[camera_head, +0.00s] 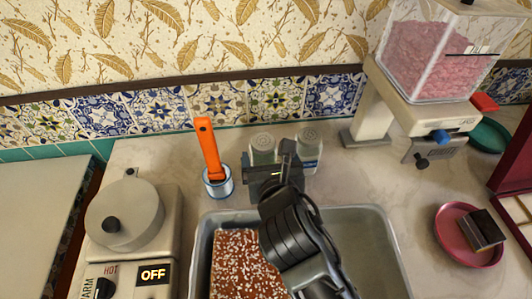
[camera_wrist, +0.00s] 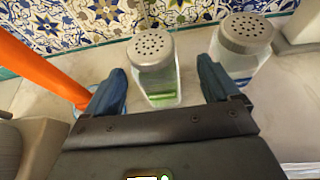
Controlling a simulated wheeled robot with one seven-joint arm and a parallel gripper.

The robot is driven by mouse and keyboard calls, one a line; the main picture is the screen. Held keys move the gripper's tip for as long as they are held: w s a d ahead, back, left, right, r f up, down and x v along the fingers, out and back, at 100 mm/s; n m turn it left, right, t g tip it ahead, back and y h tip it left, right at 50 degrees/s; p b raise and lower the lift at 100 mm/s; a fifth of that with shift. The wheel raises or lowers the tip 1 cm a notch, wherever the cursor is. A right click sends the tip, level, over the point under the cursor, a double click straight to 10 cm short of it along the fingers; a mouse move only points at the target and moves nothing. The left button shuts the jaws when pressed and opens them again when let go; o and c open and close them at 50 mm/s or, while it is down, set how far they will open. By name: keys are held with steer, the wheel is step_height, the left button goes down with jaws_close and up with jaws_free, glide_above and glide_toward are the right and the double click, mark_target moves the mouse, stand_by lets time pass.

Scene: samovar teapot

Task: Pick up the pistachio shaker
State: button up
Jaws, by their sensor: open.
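The pistachio shaker appears to be the clear shaker with green contents low inside and a perforated grey lid. It stands upright on the counter near the tiled wall, in the head view (camera_head: 262,143) and in the wrist view (camera_wrist: 156,68). My gripper (camera_head: 270,168) is open in front of it. In the wrist view the blue fingers of my gripper (camera_wrist: 165,84) are spread on either side of the shaker, with gaps visible. The shaker's lower part is partly hidden by my gripper.
A similar shaker with blue at its base (camera_wrist: 242,45) stands close on the right (camera_head: 310,148). An orange-handled tool (camera_head: 207,140) stands in a small cup (camera_head: 218,189) on the left.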

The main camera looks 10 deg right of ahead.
steer(key=shift+a+p+x, duration=0.15)
steer(key=shift+p+x, duration=0.05)
steer(key=shift+x, duration=1.35)
steer(key=shift+a+p+x, duration=0.15)
steer(key=shift+p+x, duration=0.05)
steer(key=shift+x, duration=1.4)
steer(key=shift+c, duration=0.4)
steer(key=c, duration=1.1)
